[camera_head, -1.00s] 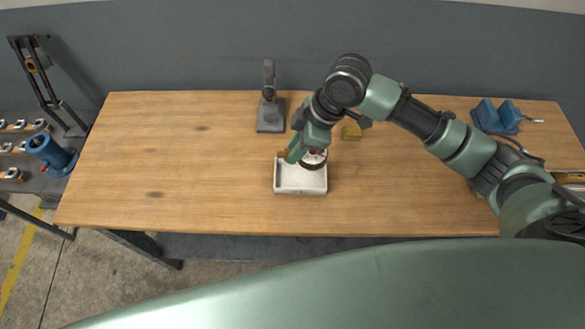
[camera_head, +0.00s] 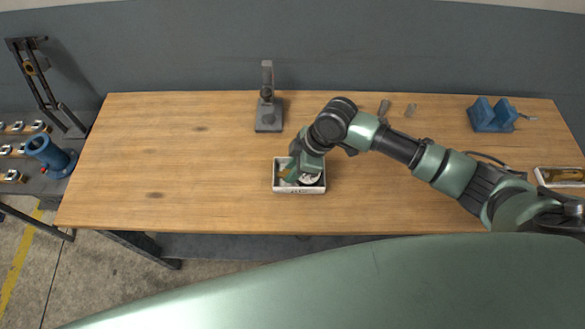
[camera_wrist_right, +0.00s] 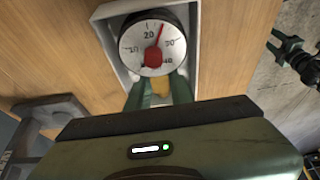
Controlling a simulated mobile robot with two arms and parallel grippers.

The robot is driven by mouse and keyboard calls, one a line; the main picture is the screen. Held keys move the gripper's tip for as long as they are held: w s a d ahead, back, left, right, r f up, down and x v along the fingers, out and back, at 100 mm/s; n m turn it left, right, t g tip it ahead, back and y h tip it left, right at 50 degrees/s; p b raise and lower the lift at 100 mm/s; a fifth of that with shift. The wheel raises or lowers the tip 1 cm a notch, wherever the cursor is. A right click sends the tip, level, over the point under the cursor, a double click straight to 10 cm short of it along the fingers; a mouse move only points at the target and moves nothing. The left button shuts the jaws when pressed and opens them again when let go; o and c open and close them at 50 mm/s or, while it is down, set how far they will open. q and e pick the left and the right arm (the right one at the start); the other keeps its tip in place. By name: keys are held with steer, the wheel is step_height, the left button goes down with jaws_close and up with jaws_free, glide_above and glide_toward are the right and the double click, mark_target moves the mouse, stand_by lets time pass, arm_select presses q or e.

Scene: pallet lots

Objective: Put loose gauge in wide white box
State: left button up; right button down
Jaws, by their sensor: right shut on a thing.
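The gauge (camera_wrist_right: 153,45) has a white round dial with numbers and a red needle and hub. It sits inside the walls of the wide white box (camera_head: 300,190), which also shows in the right wrist view (camera_wrist_right: 193,20). The gauge is partly hidden by my arm in the head view (camera_head: 309,178). My right gripper (camera_head: 289,175) reaches down into the box. Its green fingers (camera_wrist_right: 160,88) are shut on the gauge's yellowish stem. I cannot tell whether the gauge touches the box floor.
A dark stand (camera_head: 269,117) is behind the box. A blue block (camera_head: 491,116) and small tools (camera_head: 384,107) lie at the back right. Another white box (camera_head: 560,177) with a yellowish thing is at the right edge.

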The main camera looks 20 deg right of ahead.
steer(key=c, duration=1.3)
jaws_free()
steer(key=shift+f, duration=0.1)
steer(key=shift+o, duration=0.2)
steer(key=b+v, duration=0.1)
steer(key=v, duration=1.1)
